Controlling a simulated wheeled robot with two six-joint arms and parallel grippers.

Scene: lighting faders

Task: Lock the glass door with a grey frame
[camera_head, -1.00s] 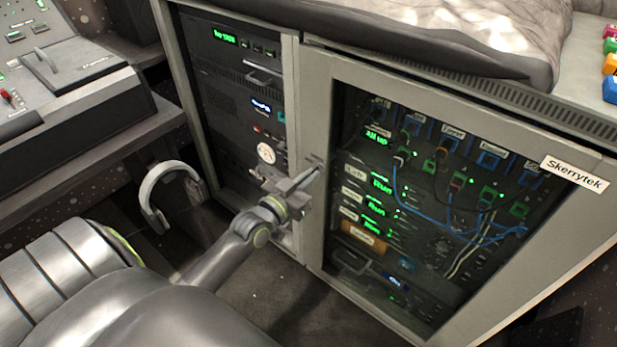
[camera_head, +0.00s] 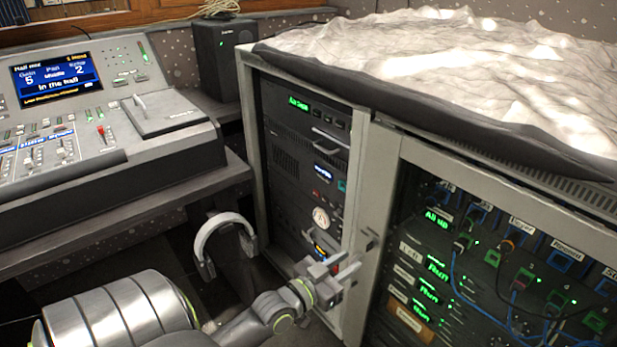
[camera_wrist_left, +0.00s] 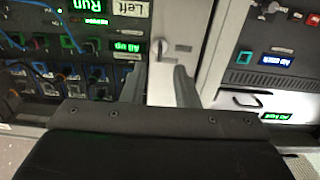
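The glass door with a grey frame (camera_head: 398,180) is at the right of the cabinet, with lit rack gear behind its glass. It looks shut. In the left wrist view, a small metal lock fitting (camera_wrist_left: 183,46) sits on the light grey upright, just beyond the fingertips. In the head view, a small fitting (camera_head: 371,239) shows on the same upright. My left gripper (camera_head: 345,266) is in front of the upright, slightly below that fitting. In the left wrist view its fingers (camera_wrist_left: 160,72) are apart with nothing between them. My right gripper is out of view.
A second rack bay (camera_head: 305,170) with a handle is left of the upright. Headphones (camera_head: 222,240) hang below the mixing desk (camera_head: 110,150). A rumpled white cover (camera_head: 450,75) lies on the cabinet top. A speaker (camera_head: 222,55) stands behind.

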